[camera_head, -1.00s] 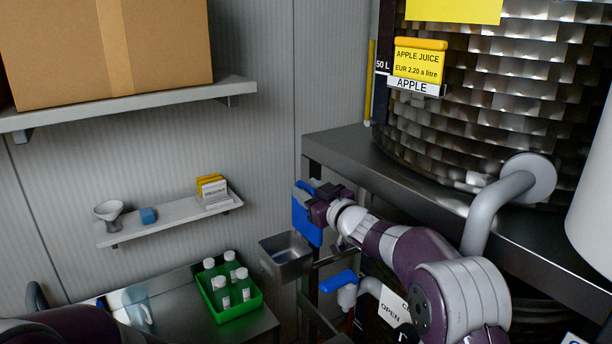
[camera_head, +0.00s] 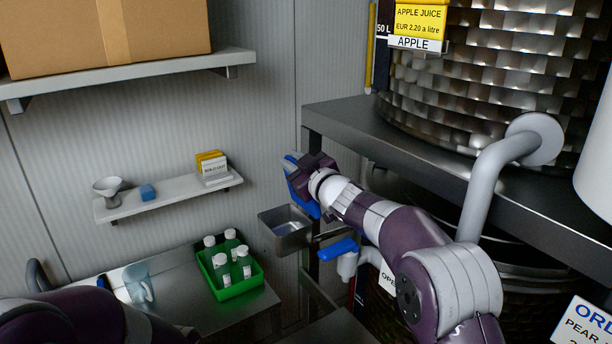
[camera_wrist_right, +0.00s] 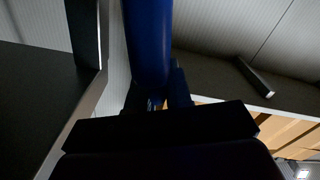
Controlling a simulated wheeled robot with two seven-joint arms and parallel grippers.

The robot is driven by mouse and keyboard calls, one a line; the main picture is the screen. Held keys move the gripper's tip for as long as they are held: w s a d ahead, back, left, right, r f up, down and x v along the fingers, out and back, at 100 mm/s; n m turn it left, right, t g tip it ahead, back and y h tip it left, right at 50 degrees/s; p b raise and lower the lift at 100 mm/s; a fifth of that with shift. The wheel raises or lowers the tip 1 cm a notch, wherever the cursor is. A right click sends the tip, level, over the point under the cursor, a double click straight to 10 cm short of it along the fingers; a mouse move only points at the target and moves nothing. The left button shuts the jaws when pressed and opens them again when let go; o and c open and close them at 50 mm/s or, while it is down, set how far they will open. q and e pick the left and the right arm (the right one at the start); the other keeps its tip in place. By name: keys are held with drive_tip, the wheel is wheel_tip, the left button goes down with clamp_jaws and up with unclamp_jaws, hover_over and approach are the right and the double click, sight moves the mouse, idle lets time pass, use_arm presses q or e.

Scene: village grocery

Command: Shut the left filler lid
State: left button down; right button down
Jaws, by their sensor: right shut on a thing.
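My right gripper (camera_head: 308,180) is shut on a blue panel (camera_head: 303,196), which looks like the left filler lid. The panel leans beside the steel shelf's front corner, just above an open steel box (camera_head: 287,228). In the right wrist view the blue panel (camera_wrist_right: 148,42) runs down between my fingers (camera_wrist_right: 156,100), seen edge-on. The gripper covers part of the panel, and its hinge cannot be made out. The box's inside still shows from above. My left arm enters at the lower left, with its gripper out of view.
A steel shelf (camera_head: 340,118) bears the apple juice tank (camera_head: 480,90). A blue tap lever (camera_head: 338,249) and a grey pipe (camera_head: 487,180) are near my right arm. A green crate (camera_head: 229,286) of white-capped bottles and a clear jug (camera_head: 139,285) stand at lower left.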

drive_tip(key=s+a, duration=0.1)
drive_tip(key=s+a+f+b, duration=0.1)
drive_tip(key=shift+a+f, duration=0.1)
drive_tip(key=shift+a, duration=0.25)
drive_tip(key=c, duration=1.1)
unclamp_jaws()
drive_tip(key=shift+w, duration=0.1)
drive_tip(key=shift+w+a+f, duration=0.1)
drive_tip(key=shift+w+a, duration=0.05)
